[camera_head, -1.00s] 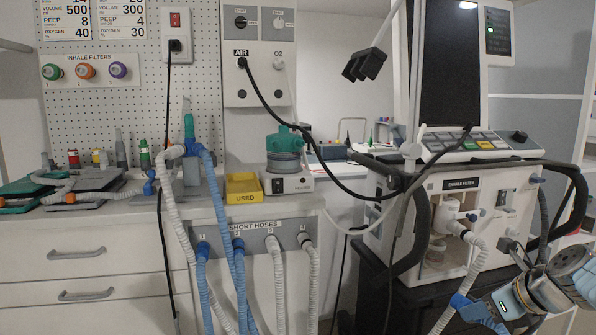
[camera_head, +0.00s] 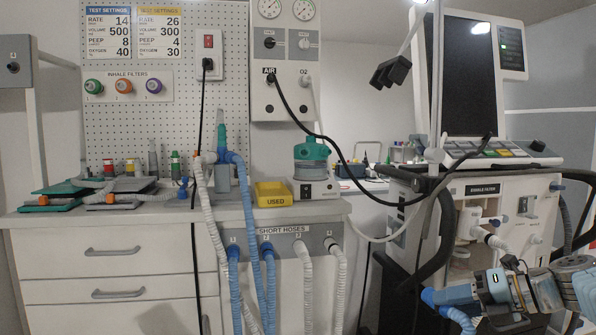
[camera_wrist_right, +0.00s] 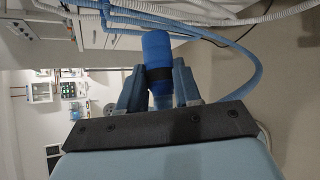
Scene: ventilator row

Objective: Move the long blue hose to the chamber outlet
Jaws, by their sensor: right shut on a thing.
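My right gripper (camera_head: 447,296) is at the lower right of the head view, in front of the ventilator. It is shut on the blue cuff (camera_head: 430,297) of a blue corrugated hose (camera_head: 462,319), which hangs down out of frame. In the right wrist view the blue cuff (camera_wrist_right: 157,52) with a dark band sits between the fingers (camera_wrist_right: 158,88). The humidifier chamber (camera_head: 312,170), with its teal top (camera_head: 312,148), stands on a white base on the counter, left of and apart from my gripper. The outlet's opening cannot be made out. My left gripper is not in view.
A yellow USED tray (camera_head: 272,194) stands left of the humidifier. Blue and white hoses hang before the drawers and the SHORT HOSES panel (camera_head: 282,238). A black cable (camera_head: 345,160) and a grey arm cross between humidifier and ventilator (camera_head: 495,190).

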